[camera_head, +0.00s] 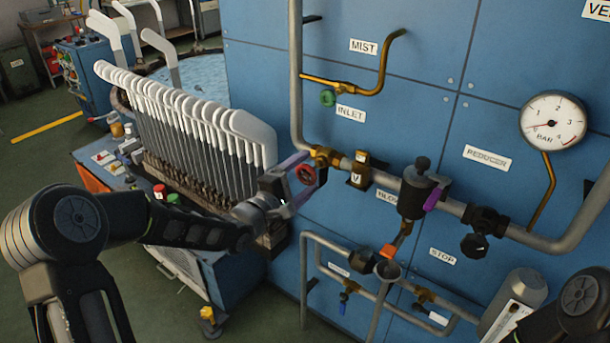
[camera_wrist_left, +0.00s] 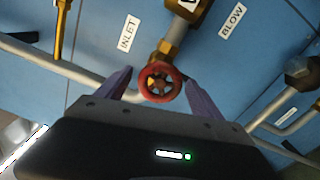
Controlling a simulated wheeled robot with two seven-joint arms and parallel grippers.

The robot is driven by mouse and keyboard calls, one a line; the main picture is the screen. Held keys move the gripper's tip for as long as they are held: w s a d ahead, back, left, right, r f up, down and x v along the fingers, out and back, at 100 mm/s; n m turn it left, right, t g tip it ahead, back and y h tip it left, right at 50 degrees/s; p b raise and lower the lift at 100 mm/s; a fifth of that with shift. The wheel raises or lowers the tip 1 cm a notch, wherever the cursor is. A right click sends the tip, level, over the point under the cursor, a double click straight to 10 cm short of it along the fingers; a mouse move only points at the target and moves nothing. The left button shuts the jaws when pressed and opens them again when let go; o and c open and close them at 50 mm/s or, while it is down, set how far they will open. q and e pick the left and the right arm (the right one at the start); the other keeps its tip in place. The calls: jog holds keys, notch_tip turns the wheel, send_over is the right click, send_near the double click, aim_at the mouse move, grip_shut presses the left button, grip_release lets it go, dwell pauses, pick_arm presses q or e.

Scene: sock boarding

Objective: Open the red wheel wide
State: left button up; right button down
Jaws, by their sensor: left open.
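The red wheel (camera_head: 306,175) is a small round handwheel on a brass valve (camera_head: 325,157) in the grey pipe, below the INLET label. In the left wrist view the red wheel (camera_wrist_left: 160,82) sits between the two purple fingers, with its spokes facing the camera. My left gripper (camera_head: 297,178) is open, with one finger on each side of the wheel. A gap shows beside the wheel in the wrist view (camera_wrist_left: 158,84); I cannot tell whether either finger touches it. Part of my right arm (camera_head: 580,300) shows at the lower right; its gripper is out of view.
A green wheel (camera_head: 327,97) is above. A rack of white boards (camera_head: 185,115) stands close on the left.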

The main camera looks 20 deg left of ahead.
pick_arm(q)
jog(key=v, duration=0.7)
jog(key=shift+s+b, duration=0.3)
jog(key=shift+s, duration=0.05)
jog(key=s+d+f+m+g+y, duration=0.15)
jog(key=s+f+m+g, duration=0.3)
jog(key=f, duration=0.85)
jog(key=s+d+f+m+g+y, duration=0.1)
jog(key=s+f+m+g+y, duration=0.3)
jog(key=f, duration=0.8)
jog(key=s+d+f+m+g+h, duration=0.1)
jog(key=s+d+f, duration=0.3)
jog(key=s, duration=0.4)
jog(key=s+d+f+m+g+h, duration=0.1)
jog(key=s+d+f+m+g, duration=0.2)
jog(key=s+f, duration=0.3)
jog(key=s+d+f+m+g+h, duration=0.1)
jog(key=s+d+f+m+g, duration=0.1)
jog(key=s, duration=0.8)
notch_tip(320, 180, down, 3)
jog(key=d+g, duration=0.1)
jog(key=d, duration=0.1)
jog(key=shift+s+d, duration=0.3)
jog(key=shift+d, duration=0.1)
